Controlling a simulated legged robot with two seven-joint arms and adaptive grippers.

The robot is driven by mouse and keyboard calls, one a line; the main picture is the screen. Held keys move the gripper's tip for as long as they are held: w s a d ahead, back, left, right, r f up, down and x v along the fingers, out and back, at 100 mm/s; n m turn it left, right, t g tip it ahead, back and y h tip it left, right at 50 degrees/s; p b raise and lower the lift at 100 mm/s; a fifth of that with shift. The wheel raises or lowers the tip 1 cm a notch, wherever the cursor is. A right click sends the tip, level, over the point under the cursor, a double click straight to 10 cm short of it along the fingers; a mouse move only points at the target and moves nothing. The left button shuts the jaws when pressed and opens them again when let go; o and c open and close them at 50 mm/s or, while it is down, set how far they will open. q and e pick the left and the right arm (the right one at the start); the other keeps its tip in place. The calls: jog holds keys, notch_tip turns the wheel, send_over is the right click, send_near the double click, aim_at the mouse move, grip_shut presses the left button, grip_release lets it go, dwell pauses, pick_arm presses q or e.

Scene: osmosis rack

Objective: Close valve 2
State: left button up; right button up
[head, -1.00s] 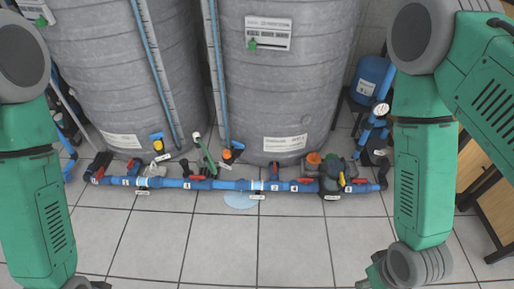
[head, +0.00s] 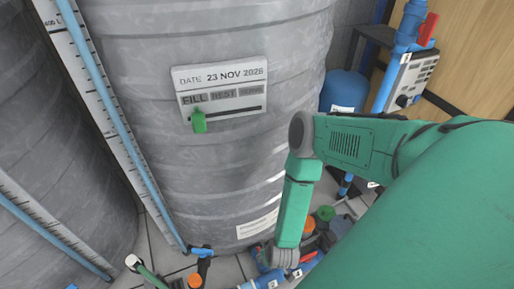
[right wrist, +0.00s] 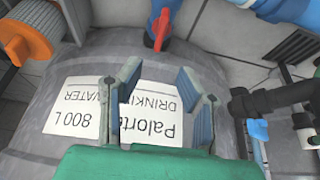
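In the right wrist view, my right gripper (right wrist: 160,95) is open, with nothing between its two fingers. Its fingers show in front of the grey tank's white labels. A valve with a red handle (right wrist: 160,27) on blue pipe is beyond the fingertips at the top, apart from them. I cannot read a number on it, so I cannot tell whether it is valve 2. In the head view, a blue pipe (head: 262,284) with a small white number tag shows at the bottom, partly cut off and partly behind my right arm. My left gripper is out of view.
A large grey tank (head: 200,70) fills the head view's middle; another stands left. A blue-handled valve (head: 201,251) and an orange cap (head: 195,281) are low down.

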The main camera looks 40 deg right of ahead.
jog(key=b+x, duration=0.6)
jog(key=x, duration=0.6)
jog(key=shift+f, duration=0.3)
grip_shut()
